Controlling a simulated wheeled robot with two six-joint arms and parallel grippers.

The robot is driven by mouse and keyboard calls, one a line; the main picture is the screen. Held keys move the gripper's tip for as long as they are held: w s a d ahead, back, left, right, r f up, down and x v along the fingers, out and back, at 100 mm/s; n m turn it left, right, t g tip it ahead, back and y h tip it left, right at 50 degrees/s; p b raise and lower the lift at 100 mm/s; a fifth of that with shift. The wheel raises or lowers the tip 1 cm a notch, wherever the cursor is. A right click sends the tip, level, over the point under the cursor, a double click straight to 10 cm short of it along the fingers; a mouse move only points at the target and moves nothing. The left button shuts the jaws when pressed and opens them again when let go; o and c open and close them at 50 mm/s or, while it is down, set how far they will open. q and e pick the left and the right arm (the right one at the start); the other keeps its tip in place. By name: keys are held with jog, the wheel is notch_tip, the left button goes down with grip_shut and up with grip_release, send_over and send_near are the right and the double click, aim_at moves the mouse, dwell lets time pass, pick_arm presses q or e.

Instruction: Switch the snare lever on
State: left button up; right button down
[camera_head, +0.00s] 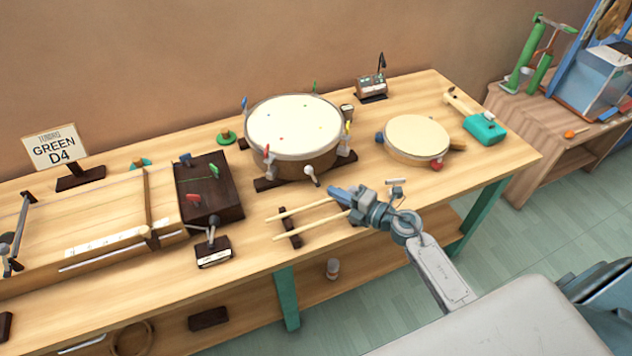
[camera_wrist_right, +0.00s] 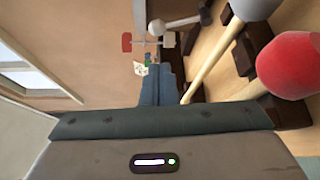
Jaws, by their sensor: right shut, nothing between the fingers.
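A round drum (camera_head: 295,128) with a white head stands on dark feet at the middle of the table. A white-knobbed lever (camera_head: 311,173) sticks out at its front side; a white-knobbed lever (camera_wrist_right: 157,27) also shows beyond the fingers in the right wrist view, seemingly the same one. Whether it stands on or off I cannot tell. My right gripper (camera_head: 337,193) is shut and empty, pointing left, just in front of the drum and to the lower right of the knob. It appears apart from the knob. My left gripper is out of view.
Two mallets (camera_head: 305,210) lie on a dark rest beside the gripper; a red mallet head (camera_wrist_right: 290,65) is close in the wrist view. A small labelled box with a lever (camera_head: 213,252) stands front left. A frame drum (camera_head: 417,138) lies right. Tuning handles ring the drum.

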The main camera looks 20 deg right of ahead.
aim_at(312, 170)
jog(key=p+x, duration=0.1)
jog(key=x, duration=0.7)
jog(key=shift+w+p, duration=0.15)
jog(key=shift+p, duration=0.25)
jog(key=shift+w+a+f, duration=0.1)
jog(key=shift+w+a, duration=0.35)
jog(key=shift+w, duration=0.1)
jog(key=shift+d+r+p, duration=0.3)
jog(key=shift+d+p, duration=0.2)
jog(key=shift+d, duration=0.5)
jog(key=shift+d+r+m, duration=0.15)
jog(key=shift+d+m, duration=0.3)
jog(key=shift+m, duration=0.25)
jog(key=shift+d+r, duration=0.1)
jog(key=shift+d, duration=0.7)
jog(key=shift+r, duration=0.1)
